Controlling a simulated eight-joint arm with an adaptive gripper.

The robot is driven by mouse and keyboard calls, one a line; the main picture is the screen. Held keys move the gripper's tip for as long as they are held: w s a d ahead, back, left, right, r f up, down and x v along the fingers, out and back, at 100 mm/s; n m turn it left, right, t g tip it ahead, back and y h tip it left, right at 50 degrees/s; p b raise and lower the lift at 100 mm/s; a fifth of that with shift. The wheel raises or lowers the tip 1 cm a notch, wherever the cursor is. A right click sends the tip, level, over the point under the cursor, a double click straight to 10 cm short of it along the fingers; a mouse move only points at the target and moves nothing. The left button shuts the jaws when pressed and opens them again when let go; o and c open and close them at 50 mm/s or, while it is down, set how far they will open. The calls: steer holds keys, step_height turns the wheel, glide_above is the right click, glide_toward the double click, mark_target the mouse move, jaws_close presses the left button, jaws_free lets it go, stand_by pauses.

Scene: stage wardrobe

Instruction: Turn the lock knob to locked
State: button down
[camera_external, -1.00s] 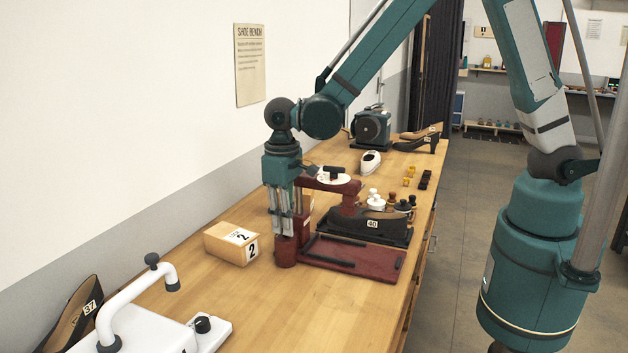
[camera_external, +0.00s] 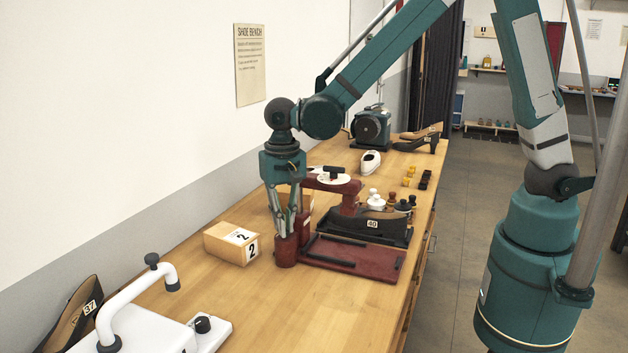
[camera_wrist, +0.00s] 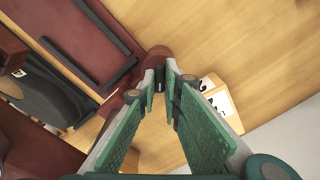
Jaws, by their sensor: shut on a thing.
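The dark red press (camera_external: 350,259) stands on the bench, with a round red post (camera_external: 286,254) at its near left corner. My gripper (camera_external: 286,234) points down over this post. In the wrist view my gripper (camera_wrist: 163,86) has its fingers closed together at the tips on a small dark knob (camera_wrist: 159,86) on the red post (camera_wrist: 158,54). The knob is mostly hidden by the fingertips, and its turn position cannot be read. In the external view the fingers hide it.
A wooden block marked 2 (camera_external: 232,243) stands close left of the post. A black shoe marked 40 (camera_external: 372,226) sits behind the press plate. A white machine (camera_external: 160,325) with a black knob (camera_external: 202,325) is at the front left.

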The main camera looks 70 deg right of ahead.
steer(key=m+b, duration=0.1)
steer(key=m, duration=0.3)
steer(key=shift+f+m, duration=0.1)
steer(key=shift+m, duration=0.2)
steer(key=shift+m+b, duration=0.7)
steer(key=shift+m, duration=1)
steer(key=c, duration=2.5)
jaws_free()
steer(key=shift+r, duration=0.25)
step_height(320, 180, up, 12)
steer(key=shift+f, duration=0.15)
